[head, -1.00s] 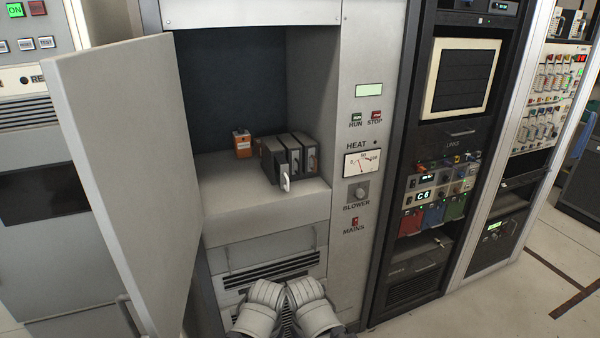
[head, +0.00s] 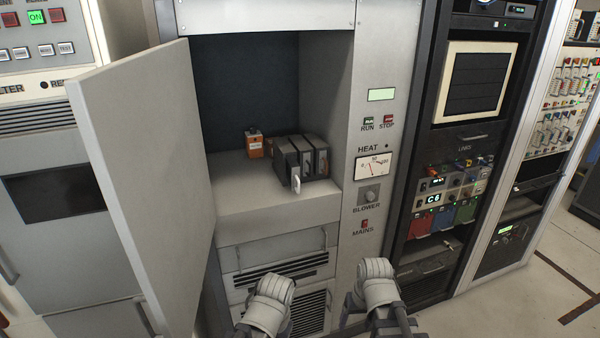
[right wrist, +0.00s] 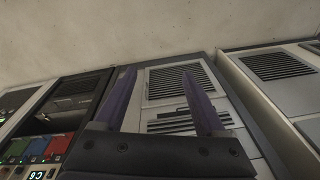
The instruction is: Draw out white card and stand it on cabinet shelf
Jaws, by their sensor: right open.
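The white card (head: 296,184) shows as a small pale upright piece at the front of the dark card rack (head: 284,165). The rack's dark units hide anything behind it. The rack stands on the cabinet shelf (head: 235,190), inside the open cabinet. My right gripper (right wrist: 156,75) is open and empty; its two purple fingers show apart in the right wrist view, pointing towards the vented lower cabinet front. In the head view my arms show low in front of the cabinet, well below the shelf. My left gripper itself does not show.
An orange box (head: 254,143) stands on the shelf behind and left of the rack. The open cabinet door (head: 150,190) juts out on the left. The shelf's left front is bare. A control panel (head: 372,165) and an equipment rack (head: 450,190) stand to the right.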

